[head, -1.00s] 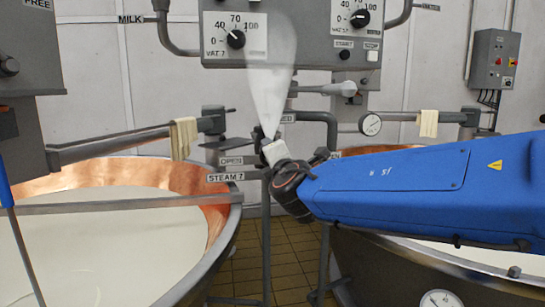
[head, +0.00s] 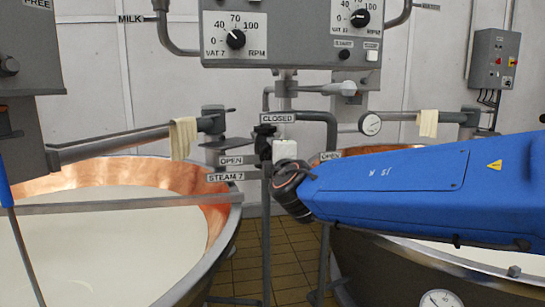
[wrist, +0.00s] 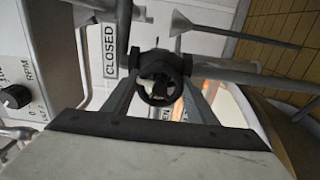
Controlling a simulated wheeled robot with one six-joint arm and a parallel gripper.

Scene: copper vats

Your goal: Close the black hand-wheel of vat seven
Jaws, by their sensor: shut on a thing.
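The black hand-wheel (head: 263,134) of vat seven sits on the steam pipe between two vats, above the STEAM 7 sign (head: 226,177). A CLOSED sign (head: 276,118) is just above it and an OPEN sign (head: 231,160) lower left. My gripper (head: 268,148) reaches it from the right. In the wrist view the round wheel (wrist: 160,80) lies between the two grey fingers of my gripper (wrist: 160,88), which is shut on it. My gripper partly hides the wheel in the head view. No steam shows at the valve.
Copper vat seven (head: 215,215), full of white liquid, stands at left with a grey bar across it. Another vat (head: 400,270) stands below my arm. A VAT 7 dial panel (head: 236,38) hangs above. Pipes run close around the wheel.

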